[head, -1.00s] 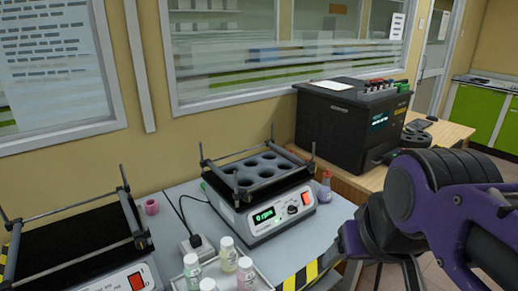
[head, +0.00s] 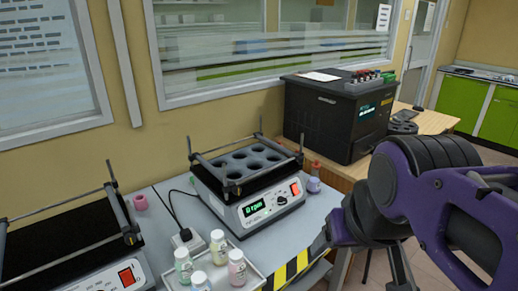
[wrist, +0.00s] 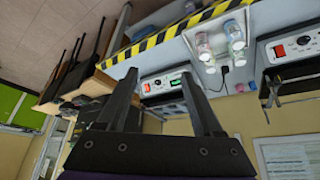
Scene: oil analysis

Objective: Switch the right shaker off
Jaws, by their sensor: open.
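The right shaker (head: 262,208) stands on the grey bench in the head view, with a black tray of round holes on top. Its green display (head: 255,207) reads 0 rpm. A dark knob (head: 282,201) and a red switch (head: 295,188) sit to the right of the display; I cannot tell the switch's position. In the wrist view, which is upside down, this shaker (wrist: 163,82) shows between and beyond the fingers. My gripper (wrist: 160,80) is open and empty, apart from the shaker. In the head view my purple arm is at the right.
The left shaker (head: 100,282) with its own red switch (head: 127,277) is at lower left. Several capped bottles (head: 218,246) stand in a tray before the right shaker. A small flask (head: 314,178) is beside it. A black analyser (head: 335,120) stands behind.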

